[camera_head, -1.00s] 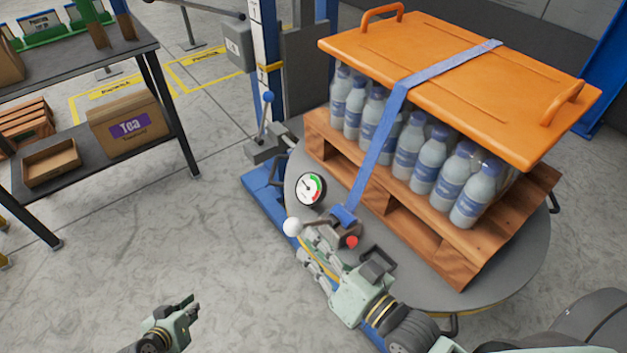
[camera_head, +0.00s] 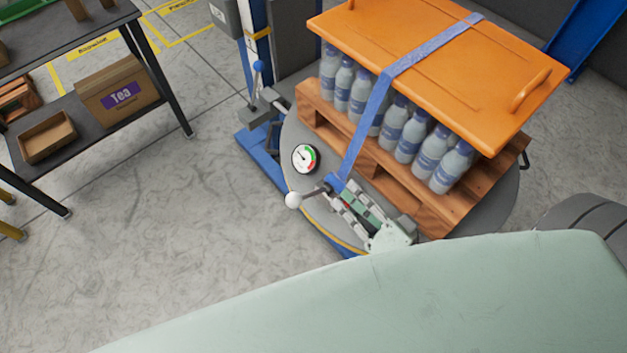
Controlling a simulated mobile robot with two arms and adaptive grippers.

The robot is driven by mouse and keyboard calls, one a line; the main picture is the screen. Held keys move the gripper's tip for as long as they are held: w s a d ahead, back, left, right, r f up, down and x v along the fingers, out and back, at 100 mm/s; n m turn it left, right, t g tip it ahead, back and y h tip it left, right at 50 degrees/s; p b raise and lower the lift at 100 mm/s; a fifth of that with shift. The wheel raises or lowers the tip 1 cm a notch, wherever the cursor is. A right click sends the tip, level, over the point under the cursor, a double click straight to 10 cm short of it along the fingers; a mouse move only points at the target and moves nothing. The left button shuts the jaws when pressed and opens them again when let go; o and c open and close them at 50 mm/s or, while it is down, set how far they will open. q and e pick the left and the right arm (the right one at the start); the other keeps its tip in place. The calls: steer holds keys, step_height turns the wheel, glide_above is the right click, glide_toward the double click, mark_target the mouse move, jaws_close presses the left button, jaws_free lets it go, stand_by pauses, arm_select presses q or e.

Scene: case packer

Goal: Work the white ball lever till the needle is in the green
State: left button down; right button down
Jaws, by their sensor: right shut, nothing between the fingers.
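The white ball lever (camera_head: 293,200) sticks out to the left from the strap ratchet at the edge of the round grey turntable (camera_head: 291,128). The round gauge (camera_head: 305,158) lies just above it, with a green band at its upper right and red below that. Its thin dark needle seems to lie in the white part, left of the green, though it is small. My right gripper (camera_head: 340,197) is shut and empty, right of the ball, over the ratchet, which it partly hides. Whether it touches the lever is unclear. My left gripper is out of view.
A blue strap (camera_head: 368,120) runs over the orange lid (camera_head: 430,65), above several bottles on a wooden pallet (camera_head: 395,170). A blue ball lever (camera_head: 259,67) stands behind. A shelf with a Tea box (camera_head: 118,95) is left. My pale green arm covers the bottom.

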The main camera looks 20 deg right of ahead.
mark_target(310, 194)
steer(key=shift+w, duration=0.1)
